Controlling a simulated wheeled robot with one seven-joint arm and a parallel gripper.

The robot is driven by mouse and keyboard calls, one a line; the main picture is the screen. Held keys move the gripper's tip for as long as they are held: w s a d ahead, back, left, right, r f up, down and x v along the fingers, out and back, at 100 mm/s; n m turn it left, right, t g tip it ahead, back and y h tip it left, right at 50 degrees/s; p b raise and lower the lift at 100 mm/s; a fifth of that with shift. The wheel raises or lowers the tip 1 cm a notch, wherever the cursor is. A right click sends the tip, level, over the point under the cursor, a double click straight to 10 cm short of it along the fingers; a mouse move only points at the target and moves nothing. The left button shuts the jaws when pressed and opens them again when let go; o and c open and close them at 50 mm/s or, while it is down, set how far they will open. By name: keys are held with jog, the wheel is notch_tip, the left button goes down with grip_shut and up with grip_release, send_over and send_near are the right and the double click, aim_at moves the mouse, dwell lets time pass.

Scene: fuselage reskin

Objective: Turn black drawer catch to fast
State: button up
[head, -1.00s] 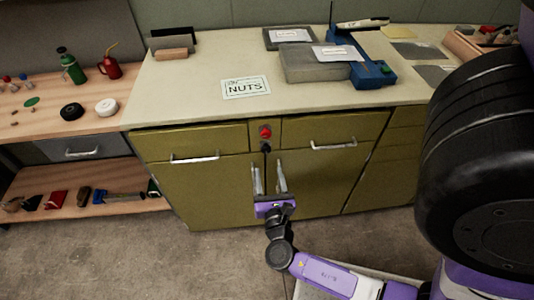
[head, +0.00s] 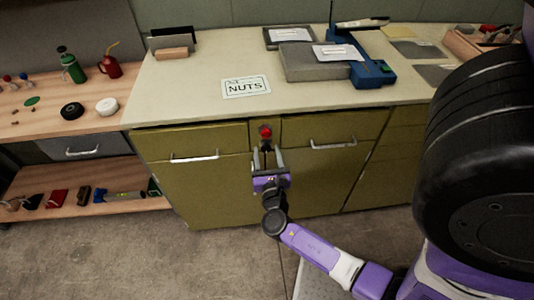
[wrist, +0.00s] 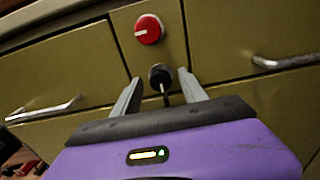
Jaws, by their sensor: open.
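The black drawer catch (wrist: 160,77) is a round knob on the cabinet front, just below a red knob (wrist: 148,29) with a white mark. In the wrist view the black catch lies between and beyond my open fingertips, with a thin dark piece hanging straight down from it. My gripper (wrist: 157,90) is open, its two grey fingers on either side of the catch; contact cannot be told. In the head view my gripper (head: 267,154) is in front of the cabinet below the red knob (head: 265,132). The black catch is mostly hidden there by the fingers.
The olive cabinet has a drawer with a silver handle on the left (head: 194,159) and one on the right (head: 333,146). A wooden shelf unit (head: 40,128) stands at the left.

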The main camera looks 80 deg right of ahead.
grip_shut()
jog(key=m+b, duration=0.2)
jog(key=m, duration=0.1)
jog(key=m+b, duration=0.1)
jog(key=shift+s+f+m+b, duration=0.1)
jog(key=shift+f+m+b, duration=0.15)
jog(key=shift+m+b, duration=0.1)
jog(key=m+b, duration=0.3)
jog(key=m, duration=0.1)
jog(key=shift+m+b, duration=0.25)
jog(key=shift+b, duration=0.1)
jog(key=m+b, duration=0.4)
jog(key=m, duration=0.1)
jog(key=shift+s+f+b, duration=0.1)
jog(key=shift+b, duration=0.25)
jog(key=shift+m+b, duration=1.4)
jog(key=shift+m, duration=0.4)
